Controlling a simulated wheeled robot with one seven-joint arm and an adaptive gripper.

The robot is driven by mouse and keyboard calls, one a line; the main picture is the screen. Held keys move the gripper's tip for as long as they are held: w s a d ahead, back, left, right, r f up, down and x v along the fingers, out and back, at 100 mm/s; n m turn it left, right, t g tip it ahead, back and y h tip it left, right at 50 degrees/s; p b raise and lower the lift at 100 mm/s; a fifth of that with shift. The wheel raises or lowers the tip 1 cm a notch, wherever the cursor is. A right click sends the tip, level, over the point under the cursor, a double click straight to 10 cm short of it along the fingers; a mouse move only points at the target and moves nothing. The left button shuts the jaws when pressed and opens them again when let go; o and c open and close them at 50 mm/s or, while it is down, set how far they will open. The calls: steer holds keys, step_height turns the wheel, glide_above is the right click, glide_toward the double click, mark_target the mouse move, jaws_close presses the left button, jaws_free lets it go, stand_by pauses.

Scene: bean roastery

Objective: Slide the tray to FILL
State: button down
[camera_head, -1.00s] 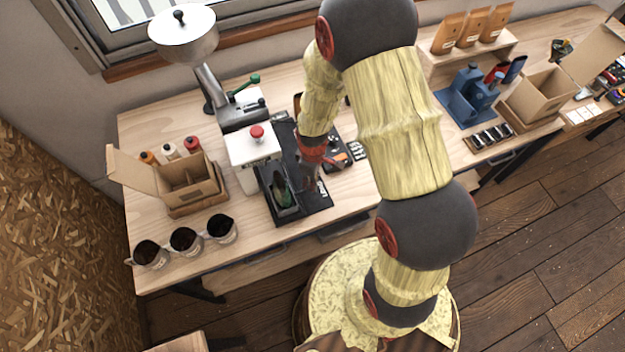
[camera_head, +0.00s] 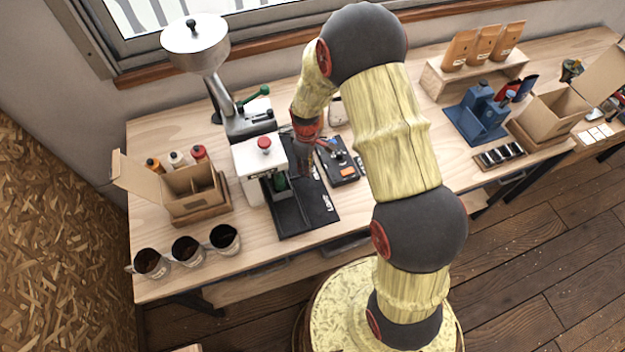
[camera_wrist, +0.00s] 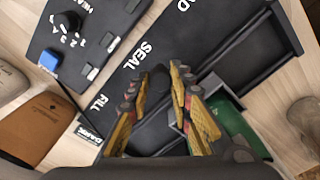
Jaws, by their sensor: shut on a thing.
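The black slide track (camera_head: 318,214) lies on the bench beside the white machine with a red knob (camera_head: 264,144). In the head view my gripper (camera_head: 304,168) is over the track, right of the white machine. The tray holds a green pouch (camera_wrist: 238,128), which shows partly under the machine's front (camera_head: 281,183). My fingers hide much of the handle.
A black control box (camera_head: 342,168) with a knob and a blue button (camera_wrist: 50,61) stands right of the track. An open carton (camera_head: 193,189) and several dark cups (camera_head: 187,251) stand left. A blue device (camera_head: 482,110) is farther right.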

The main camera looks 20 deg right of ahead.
steer(key=w+b, duration=0.2)
steer(key=w, duration=1.2)
steer(key=shift+w, duration=0.4)
steer(key=shift+w+r, duration=0.1)
steer(key=shift+w, duration=0.15)
steer(key=c, duration=1.7)
jaws_free()
steer(key=shift+w, duration=0.1)
steer(key=shift+o, duration=0.7)
step_height(320, 180, up, 12)
